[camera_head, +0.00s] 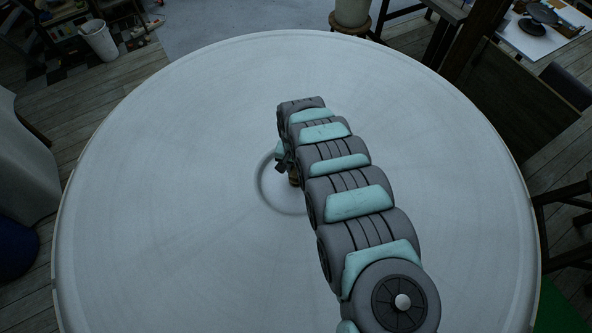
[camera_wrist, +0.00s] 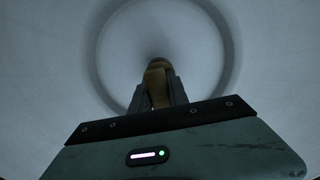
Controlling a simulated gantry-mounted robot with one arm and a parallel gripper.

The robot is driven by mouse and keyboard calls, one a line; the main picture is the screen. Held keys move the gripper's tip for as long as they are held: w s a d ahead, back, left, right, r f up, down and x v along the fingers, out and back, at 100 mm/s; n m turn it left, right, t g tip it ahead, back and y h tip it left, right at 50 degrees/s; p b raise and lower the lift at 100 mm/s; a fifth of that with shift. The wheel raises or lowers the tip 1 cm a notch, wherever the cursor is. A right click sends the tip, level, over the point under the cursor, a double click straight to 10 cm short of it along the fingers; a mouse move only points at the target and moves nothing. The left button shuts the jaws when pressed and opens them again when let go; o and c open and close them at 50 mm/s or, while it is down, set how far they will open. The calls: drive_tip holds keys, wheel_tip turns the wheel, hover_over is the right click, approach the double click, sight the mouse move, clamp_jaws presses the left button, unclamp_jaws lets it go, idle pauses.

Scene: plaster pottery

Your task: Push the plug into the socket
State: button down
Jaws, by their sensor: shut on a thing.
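A brown, rounded piece (camera_wrist: 157,66), apparently the plug, stands between the fingers of my gripper (camera_wrist: 159,86) in the wrist view. My gripper is shut on it, with one dark finger on each side. In the head view my gripper (camera_head: 284,164) is low over the middle of the round table, mostly behind my arm, and a small brown part (camera_head: 294,179) shows below it. A circular ring (camera_head: 262,190) on the table top surrounds this spot and also shows in the wrist view (camera_wrist: 232,60). I cannot make out a socket opening or how deep the plug sits.
The round white table top (camera_head: 160,180) is bare around the ring. A white bin (camera_head: 98,40) stands on the floor at the upper left, and a pale vessel (camera_head: 352,12) stands beyond the table's far edge. A dark wooden bench (camera_head: 520,110) is at the right.

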drive_tip(key=shift+f+b, duration=0.85)
drive_tip(key=shift+f, duration=0.5)
drive_tip(key=c, duration=1.2)
unclamp_jaws()
drive_tip(key=shift+r, duration=0.2)
wheel_tip(320, 180, up, 10)
drive_tip(key=shift+d+p, duration=0.1)
drive_tip(key=shift+p, duration=0.2)
drive_tip(key=shift+r, duration=0.25)
